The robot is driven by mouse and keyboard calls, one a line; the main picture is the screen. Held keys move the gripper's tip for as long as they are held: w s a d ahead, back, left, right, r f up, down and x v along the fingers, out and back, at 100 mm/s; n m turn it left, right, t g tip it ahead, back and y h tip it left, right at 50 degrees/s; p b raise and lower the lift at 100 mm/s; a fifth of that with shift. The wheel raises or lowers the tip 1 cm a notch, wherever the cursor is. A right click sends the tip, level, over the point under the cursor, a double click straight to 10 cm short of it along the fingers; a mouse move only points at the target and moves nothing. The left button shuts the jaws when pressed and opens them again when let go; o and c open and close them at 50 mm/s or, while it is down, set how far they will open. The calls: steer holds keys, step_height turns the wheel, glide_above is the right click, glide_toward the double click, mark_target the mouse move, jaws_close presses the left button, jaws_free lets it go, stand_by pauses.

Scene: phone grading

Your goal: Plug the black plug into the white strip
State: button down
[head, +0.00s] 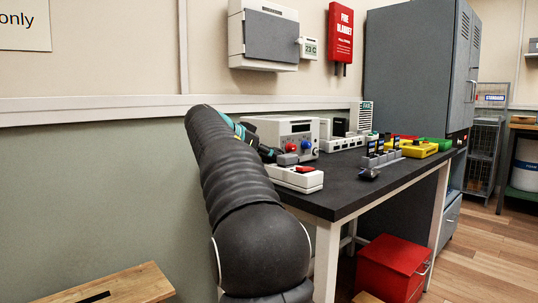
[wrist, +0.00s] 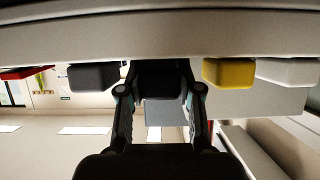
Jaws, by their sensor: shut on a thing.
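In the wrist view the strip (wrist: 60,38) fills the top as a pale band. My gripper (wrist: 160,92) is shut on a dark plug (wrist: 163,84), which I take as the black plug. The plug is up against the strip's edge in that view; how deep it sits is hidden. Another dark plug (wrist: 93,76) sits on one side, a yellow plug (wrist: 228,73) and a white plug (wrist: 286,71) on the other. In the head view my arm hides most of the gripper (head: 268,154).
Behind the strip stands a white instrument box (head: 296,129) with red and blue knobs. A grey rack (head: 381,160) of phones and yellow (head: 419,149) and green (head: 440,143) trays are farther right. A red cabinet (head: 385,270) is under the table (head: 345,188).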

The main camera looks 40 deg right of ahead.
steer(key=shift+f, duration=0.35)
steer(key=c, duration=0.7)
jaws_free()
steer(key=shift+f, duration=0.1)
